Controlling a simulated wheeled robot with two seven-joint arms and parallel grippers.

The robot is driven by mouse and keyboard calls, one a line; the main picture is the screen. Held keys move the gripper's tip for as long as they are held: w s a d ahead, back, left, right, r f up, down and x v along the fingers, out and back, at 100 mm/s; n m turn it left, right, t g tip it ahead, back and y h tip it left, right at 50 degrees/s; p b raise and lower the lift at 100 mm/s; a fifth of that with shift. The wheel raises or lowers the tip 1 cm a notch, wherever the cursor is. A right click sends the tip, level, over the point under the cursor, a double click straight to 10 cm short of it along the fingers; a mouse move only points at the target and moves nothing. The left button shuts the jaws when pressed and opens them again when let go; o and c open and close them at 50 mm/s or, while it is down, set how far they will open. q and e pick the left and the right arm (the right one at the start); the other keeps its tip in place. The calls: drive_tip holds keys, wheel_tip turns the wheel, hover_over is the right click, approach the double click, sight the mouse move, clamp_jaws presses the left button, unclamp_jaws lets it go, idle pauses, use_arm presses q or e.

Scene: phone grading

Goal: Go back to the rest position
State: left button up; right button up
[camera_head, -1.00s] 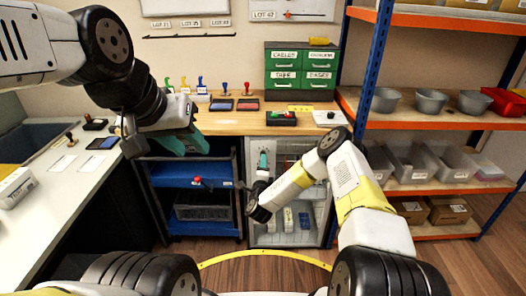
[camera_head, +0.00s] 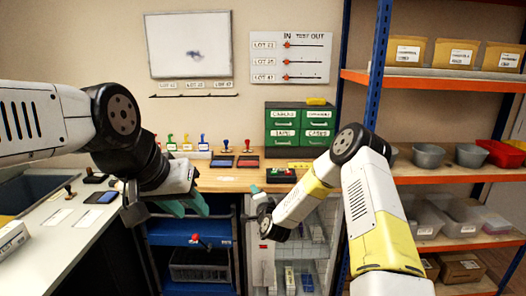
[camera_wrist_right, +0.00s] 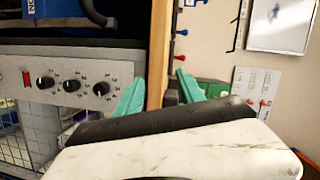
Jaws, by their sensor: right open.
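My left gripper (camera_head: 185,206) hangs at the left, its teal fingers pointing down in front of the wooden counter. The fingers overlap in this view, and I see nothing held. My right gripper (camera_head: 257,196) is in front of the counter's edge and the cabinet below, largely hidden behind its own wrist. In the right wrist view, its two teal fingers (camera_wrist_right: 160,92) stand apart with nothing between them.
The wooden counter (camera_head: 235,182) carries stamps and a green drawer cabinet (camera_head: 300,124). A blue cart (camera_head: 190,232) stands below it. A shelf rack (camera_head: 440,180) with bins is close to my right arm. A white side counter (camera_head: 50,232) is at left.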

drive_tip(key=s+d+r+n+g+y, duration=0.1)
drive_tip(key=s+r+n+g, duration=0.15)
drive_tip(key=r, duration=0.35)
drive_tip(key=s+d+r+n+g, duration=0.1)
drive_tip(key=s+d+r+n, duration=0.1)
drive_tip(key=r+n, duration=0.35)
drive_tip(key=s+d+r+n+g+h, duration=0.1)
drive_tip(key=s+d+r, duration=0.2)
drive_tip(key=s+r, duration=0.2)
drive_tip(key=s+d+r+g+h, duration=0.1)
drive_tip(key=s+d+r, duration=0.2)
drive_tip(key=s+r, duration=0.2)
drive_tip(key=s+d+r+n+g, duration=0.1)
drive_tip(key=s+d, duration=0.1)
drive_tip(key=s, duration=0.7)
drive_tip(key=s+d+r+n+g, duration=0.1)
drive_tip(key=s+d+g, duration=0.1)
drive_tip(key=s, duration=0.8)
drive_tip(key=s+d+r+n+g+h, duration=0.1)
drive_tip(key=s+d, duration=0.3)
drive_tip(key=s, duration=0.6)
drive_tip(key=shift+s+r, duration=0.15)
drive_tip(key=shift+r, duration=0.15)
